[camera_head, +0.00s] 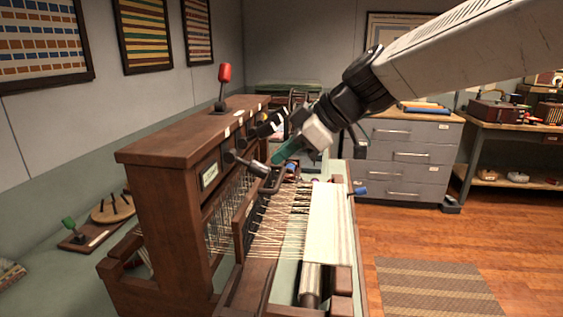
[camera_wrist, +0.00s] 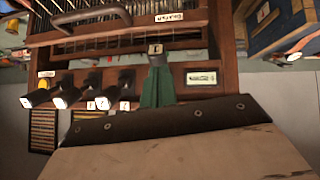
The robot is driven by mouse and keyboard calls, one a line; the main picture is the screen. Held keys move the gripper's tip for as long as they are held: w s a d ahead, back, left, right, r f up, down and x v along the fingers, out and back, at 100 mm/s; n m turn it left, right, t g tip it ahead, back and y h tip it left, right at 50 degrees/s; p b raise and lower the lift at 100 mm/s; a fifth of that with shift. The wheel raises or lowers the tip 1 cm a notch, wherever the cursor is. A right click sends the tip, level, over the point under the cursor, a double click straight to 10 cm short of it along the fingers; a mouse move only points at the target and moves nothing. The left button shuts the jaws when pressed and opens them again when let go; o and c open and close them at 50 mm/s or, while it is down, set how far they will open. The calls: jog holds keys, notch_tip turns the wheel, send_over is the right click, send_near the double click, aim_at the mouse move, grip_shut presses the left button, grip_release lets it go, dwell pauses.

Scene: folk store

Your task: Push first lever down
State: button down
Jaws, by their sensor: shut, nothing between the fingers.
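The wooden loom (camera_head: 190,155) stands left of centre. Dark stubby levers stick out of its upper panel. In the wrist view they form a row at left: the outermost lever (camera_wrist: 35,98), another (camera_wrist: 66,93) and more towards the green fingers. In the head view, the near lever (camera_head: 247,163) lies just left of my gripper (camera_head: 278,159). My green fingers are shut and empty; they also show in the wrist view (camera_wrist: 157,68). A small white-faced piece (camera_wrist: 155,49) with a dark mark sits at their tips. I cannot tell whether they touch it or which lever is first.
A red-knobbed lever (camera_head: 223,85) stands on the loom's top. A curved dark handle (camera_wrist: 92,14) and strung threads (camera_head: 275,220) are close by. A grey drawer cabinet (camera_head: 405,160) stands behind. The wooden floor (camera_head: 410,228) at right is mostly open, with a striped rug (camera_head: 435,285).

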jog(key=s+d+r, duration=0.3)
jog(key=d, duration=0.6)
jog(key=shift+s+d+r, duration=0.15)
jog(key=shift+s+d, duration=0.05)
jog(key=shift+s, duration=0.2)
